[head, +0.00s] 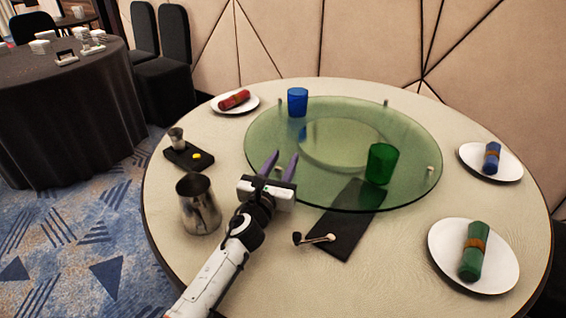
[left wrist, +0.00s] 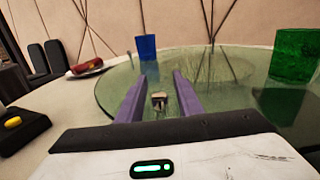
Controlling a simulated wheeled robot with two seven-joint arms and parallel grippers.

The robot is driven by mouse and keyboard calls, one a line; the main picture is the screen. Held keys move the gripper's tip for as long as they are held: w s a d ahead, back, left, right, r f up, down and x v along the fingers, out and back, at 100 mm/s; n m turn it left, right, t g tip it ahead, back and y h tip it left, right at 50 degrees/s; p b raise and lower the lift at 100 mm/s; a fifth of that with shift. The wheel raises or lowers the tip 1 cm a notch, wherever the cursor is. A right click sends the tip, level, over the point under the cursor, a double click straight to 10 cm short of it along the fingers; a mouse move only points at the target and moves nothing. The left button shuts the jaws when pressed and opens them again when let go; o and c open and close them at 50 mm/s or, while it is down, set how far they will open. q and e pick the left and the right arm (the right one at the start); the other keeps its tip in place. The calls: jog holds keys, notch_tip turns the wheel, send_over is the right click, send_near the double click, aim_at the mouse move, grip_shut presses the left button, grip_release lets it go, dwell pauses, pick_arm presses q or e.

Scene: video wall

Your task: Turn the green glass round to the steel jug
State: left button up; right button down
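The green glass (head: 381,164) stands on the right front part of the round glass turntable (head: 420,190). It also shows at the right of the left wrist view (left wrist: 295,54). The steel jug (head: 199,204) stands on the table at the front left, off the turntable, just left of my left arm. My left gripper (head: 280,160) is open and empty, with its purple fingers apart over the turntable's left front edge. A small peg (left wrist: 159,97) on the turntable shows between the fingers in the left wrist view. My right gripper is not in view.
A blue glass (head: 297,102) stands at the turntable's back left. A black tray (head: 178,154) with a small metal cup and yellow item lies left. A dark mat (head: 338,245) reaches under the turntable's front. Plates with rolled napkins, including a green one (head: 474,251), line the table.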

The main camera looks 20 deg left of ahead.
aim_at(276, 165)
pick_arm(q)
grip_shut()
jog(key=shift+w+a, duration=0.35)
jog(key=shift+a, duration=0.2)
jog(key=shift+w+a, duration=0.35)
jog(key=shift+a, duration=0.2)
jog(key=shift+w+a+f, duration=0.1)
jog(key=shift+w+a, duration=0.15)
jog(key=shift+w, duration=0.05)
jog(key=shift+c, duration=2.2)
grip_release()
jog(key=shift+s+d, duration=0.1)
jog(key=o, duration=0.4)
jog(key=shift+o, duration=0.2)
jog(key=s+p, duration=0.1)
jog(key=s, duration=0.9)
jog(key=shift+s, duration=0.1)
